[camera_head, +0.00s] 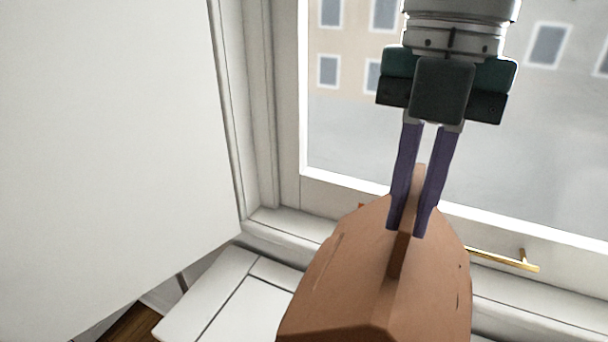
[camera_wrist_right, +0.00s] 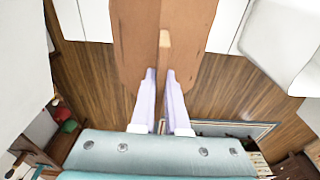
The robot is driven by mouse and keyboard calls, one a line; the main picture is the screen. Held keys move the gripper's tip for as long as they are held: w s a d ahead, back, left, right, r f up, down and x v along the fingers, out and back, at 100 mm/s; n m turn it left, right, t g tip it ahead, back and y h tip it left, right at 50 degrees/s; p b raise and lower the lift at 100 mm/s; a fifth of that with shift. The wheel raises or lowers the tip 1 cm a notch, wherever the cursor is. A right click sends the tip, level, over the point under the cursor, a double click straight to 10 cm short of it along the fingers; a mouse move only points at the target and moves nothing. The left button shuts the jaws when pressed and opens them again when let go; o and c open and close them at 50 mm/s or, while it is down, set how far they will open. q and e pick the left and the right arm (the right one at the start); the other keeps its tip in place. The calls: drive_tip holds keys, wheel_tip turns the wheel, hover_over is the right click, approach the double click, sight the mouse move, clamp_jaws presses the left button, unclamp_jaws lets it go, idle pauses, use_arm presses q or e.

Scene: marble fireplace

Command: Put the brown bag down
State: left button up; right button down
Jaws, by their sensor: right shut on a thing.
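The brown bag (camera_head: 340,275) is in the lower middle of the head view, with its lower part cut off by the frame edge. My right gripper (camera_head: 408,228) comes down from above, its two purple fingers shut on the ridge at the top of the bag. In the right wrist view the bag (camera_wrist_right: 135,35) fills the top middle, and the pale fingertips of the right gripper (camera_wrist_right: 161,75) are on either side of its ridge. What is under the bag is hidden. My left gripper is not in view.
A window (camera_head: 360,130) with a brass handle (camera_head: 505,260) is behind the bag. A white panelled surface (camera_head: 245,305) lies beside and below it. A large white panel (camera_head: 100,130) is on the left. Wooden floor (camera_wrist_right: 85,80) and a rug edge (camera_wrist_right: 235,130) show in the wrist view.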

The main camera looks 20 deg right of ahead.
drive_tip(key=shift+f, duration=3)
drive_tip(key=c, duration=0.9)
unclamp_jaws()
drive_tip(key=r, duration=0.8)
drive_tip(key=w+d+r, duration=0.1)
drive_tip(key=r, duration=0.3)
drive_tip(key=shift+r, duration=0.1)
